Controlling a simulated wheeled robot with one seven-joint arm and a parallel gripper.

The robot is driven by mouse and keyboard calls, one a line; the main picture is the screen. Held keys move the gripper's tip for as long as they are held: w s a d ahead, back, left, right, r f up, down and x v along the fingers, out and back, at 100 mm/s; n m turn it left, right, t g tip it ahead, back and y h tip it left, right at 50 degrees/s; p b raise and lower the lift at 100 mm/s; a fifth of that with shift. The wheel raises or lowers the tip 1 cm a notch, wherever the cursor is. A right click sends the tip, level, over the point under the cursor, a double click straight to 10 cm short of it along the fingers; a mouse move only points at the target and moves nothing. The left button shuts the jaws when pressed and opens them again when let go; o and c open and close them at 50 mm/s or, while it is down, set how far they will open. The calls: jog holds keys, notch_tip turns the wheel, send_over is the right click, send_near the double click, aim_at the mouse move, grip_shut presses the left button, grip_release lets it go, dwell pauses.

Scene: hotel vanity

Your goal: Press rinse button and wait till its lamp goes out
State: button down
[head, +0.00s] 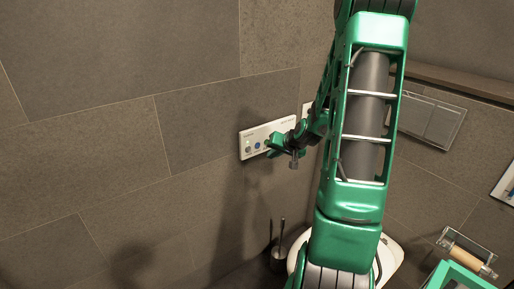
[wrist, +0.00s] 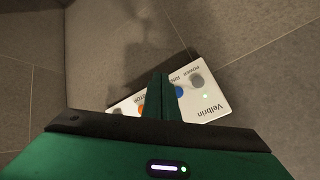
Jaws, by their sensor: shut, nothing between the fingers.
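The white control panel (head: 265,131) is on the tiled wall, left of my arm in the head view. In the wrist view the panel (wrist: 214,104) appears upside down, with "Velbrin" and "POWER" readable. A grey button (wrist: 197,79) sits by "POWER", and a small green lamp (wrist: 206,97) glows near it. The blue button (wrist: 180,92), by a label starting "RIN", is partly hidden by my fingers. My gripper (wrist: 161,78) is shut and empty in front of the panel, between the blue button and an orange one (wrist: 142,110). I cannot tell whether it touches. No lit rinse lamp is visible.
A toilet (head: 392,262) stands below, behind my arm. A brush in a dark holder (head: 278,258) is to its left. A toilet roll (head: 466,254) and a flush plate (head: 432,120) are on the right. The wall left of the panel is bare.

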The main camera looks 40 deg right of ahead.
jog(key=shift+w+d, duration=0.1)
jog(key=shift+w, duration=2.55)
jog(key=shift+w, duration=0.1)
jog(key=shift+w, duration=0.3)
jog(key=shift+w+d, duration=0.1)
jog(key=shift+w, duration=0.3)
dwell(0.8)
jog(key=shift+s+r, duration=0.1)
jog(key=shift+s, duration=0.7)
jog(key=shift+s, duration=0.1)
jog(key=s, duration=0.4)
jog(key=shift+s+a, duration=0.2)
jog(key=shift+s, duration=0.2)
